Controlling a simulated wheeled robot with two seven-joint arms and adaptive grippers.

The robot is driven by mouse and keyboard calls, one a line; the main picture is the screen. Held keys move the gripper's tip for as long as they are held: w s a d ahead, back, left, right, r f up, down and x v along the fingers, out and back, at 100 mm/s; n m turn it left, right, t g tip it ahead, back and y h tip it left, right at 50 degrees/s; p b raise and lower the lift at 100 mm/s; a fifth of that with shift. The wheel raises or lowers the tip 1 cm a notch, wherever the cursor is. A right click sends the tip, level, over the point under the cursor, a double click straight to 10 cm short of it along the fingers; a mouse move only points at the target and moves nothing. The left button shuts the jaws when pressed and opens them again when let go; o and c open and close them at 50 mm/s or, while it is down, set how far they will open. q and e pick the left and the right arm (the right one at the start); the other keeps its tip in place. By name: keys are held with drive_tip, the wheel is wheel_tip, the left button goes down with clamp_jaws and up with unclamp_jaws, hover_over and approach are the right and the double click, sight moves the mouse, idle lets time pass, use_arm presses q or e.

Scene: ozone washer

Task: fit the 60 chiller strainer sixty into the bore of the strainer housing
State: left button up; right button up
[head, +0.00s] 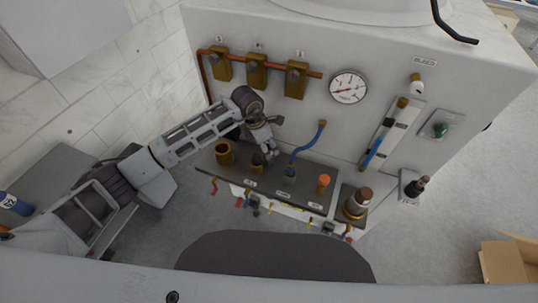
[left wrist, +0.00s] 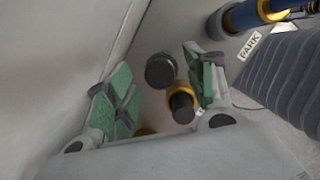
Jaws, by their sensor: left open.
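My left gripper (head: 268,132) hangs above the left part of the dark shelf on the machine front. In the left wrist view its green-padded jaws (left wrist: 160,98) are apart, with nothing gripped. Beyond them show a dark round-ended cylinder (left wrist: 160,70) and a brass-collared piece with a dark end (left wrist: 182,104). On the shelf stand an open brass cup (head: 225,152), a dark-topped brass piece (head: 257,160), a grey-blue piece (head: 290,175) and an orange-capped piece (head: 323,183). The labels are too small to tell which is the 60 strainer or its housing. My right gripper is not in view.
A brown-topped brass fitting (head: 356,202) stands on a bracket right of the shelf. A blue hose (head: 310,145) rises behind the shelf. Brass valves (head: 256,70), a gauge (head: 348,87) and a green knob (head: 438,129) are on the panel. A cardboard box (head: 508,262) lies lower right.

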use_arm(q)
drive_tip(key=shift+f, duration=0.1)
clamp_jaws()
idle(0.6)
